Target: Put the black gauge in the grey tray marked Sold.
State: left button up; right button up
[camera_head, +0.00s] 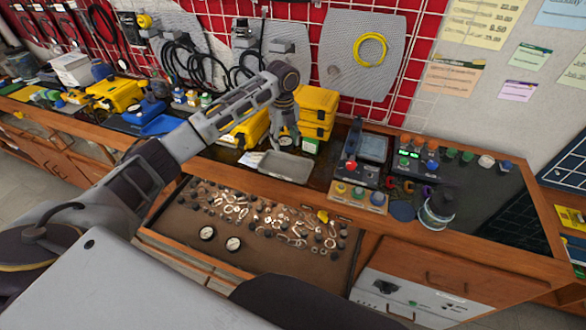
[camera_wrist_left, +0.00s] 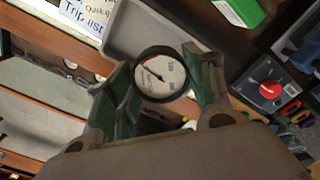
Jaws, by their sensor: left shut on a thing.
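The black gauge (camera_wrist_left: 161,74), round with a white face and a red needle, is held between the two green fingers of my left gripper (camera_wrist_left: 160,88). In the head view my left gripper (camera_head: 284,143) is at the rear of the bench, over the grey tray (camera_head: 285,171), and the gauge in it cannot be made out there. The tray, shallow and rectangular, also shows behind the gauge in the wrist view (camera_wrist_left: 125,32). I cannot read a Sold mark on it. My right gripper is out of view.
Yellow cases (camera_head: 317,112) stand behind the tray. A control box with a red knob (camera_head: 353,165) stands to its right. Below, an open drawer (camera_head: 175,222) holds two white-faced gauges (camera_head: 220,238) and many small fittings. A paper card (camera_wrist_left: 88,14) lies beside the tray.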

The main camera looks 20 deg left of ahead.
pick_arm(q)
jog(key=shift+d+m, duration=0.15)
jog(key=shift+m, duration=0.15)
jog(key=shift+s+d+m, duration=0.1)
jog(key=shift+d+m, duration=0.05)
jog(key=shift+m, duration=0.55)
jog(key=shift+s+m, duration=0.2)
jog(key=shift+m, duration=2.4)
jog(key=shift+f, duration=0.1)
send_over(286, 168)
jog(key=shift+w+f, duration=0.1)
jog(key=shift+f, duration=2.35)
jog(key=shift+f, duration=0.1)
jog(key=shift+f+p, duration=0.4)
jog(key=shift+f, duration=2)
